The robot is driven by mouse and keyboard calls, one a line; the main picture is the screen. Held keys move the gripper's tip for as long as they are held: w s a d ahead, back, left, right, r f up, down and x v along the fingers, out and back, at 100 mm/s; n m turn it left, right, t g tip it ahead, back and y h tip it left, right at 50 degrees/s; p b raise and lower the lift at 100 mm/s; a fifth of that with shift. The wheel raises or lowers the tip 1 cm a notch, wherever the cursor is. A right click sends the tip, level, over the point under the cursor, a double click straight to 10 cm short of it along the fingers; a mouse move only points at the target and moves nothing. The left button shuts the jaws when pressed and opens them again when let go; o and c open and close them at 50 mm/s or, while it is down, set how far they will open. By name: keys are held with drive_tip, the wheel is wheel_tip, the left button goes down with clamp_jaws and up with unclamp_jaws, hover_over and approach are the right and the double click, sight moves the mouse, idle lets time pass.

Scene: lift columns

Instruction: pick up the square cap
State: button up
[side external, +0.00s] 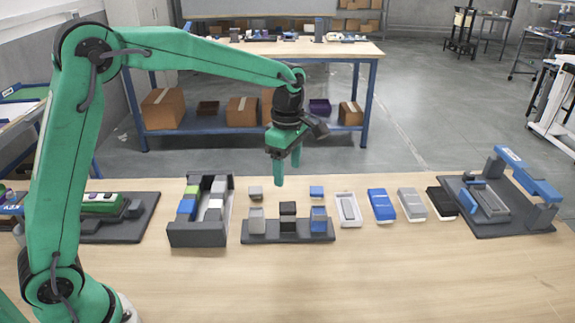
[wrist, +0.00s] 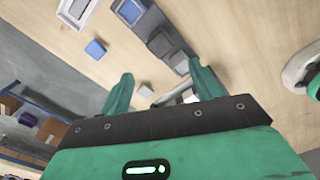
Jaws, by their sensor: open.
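Two small, squarish loose caps lie on the table behind a dark three-column stand (side external: 288,238): a grey cap (side external: 255,193) on the left and a blue cap (side external: 316,192) on the right. I cannot tell for certain which is the square cap. The stand holds a grey column (side external: 256,220), a black column (side external: 288,219) and a blue column (side external: 318,220). My gripper (side external: 287,171) is open, empty and above the table near the caps. In the wrist view, the grey cap (wrist: 146,90) shows near my fingertips (wrist: 161,70), and the blue cap (wrist: 95,49) is further up and left.
A dark tray (side external: 197,240) with several blocks stands left of the stand. Several flat cases, such as the blue one (side external: 381,205), lie to the right. A dark fixture (side external: 495,222) with a blue clamp bar is at far right. The front of the table is clear.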

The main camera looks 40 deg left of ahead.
idle(0.3)
drive_tip(key=m, duration=2.9)
hover_over(255, 190)
wheel_tip(255, 190, down, 9)
drive_tip(key=shift+w+a+r, duration=0.1)
drive_tip(key=shift+a, duration=0.05)
drive_tip(key=shift+f, duration=1.4)
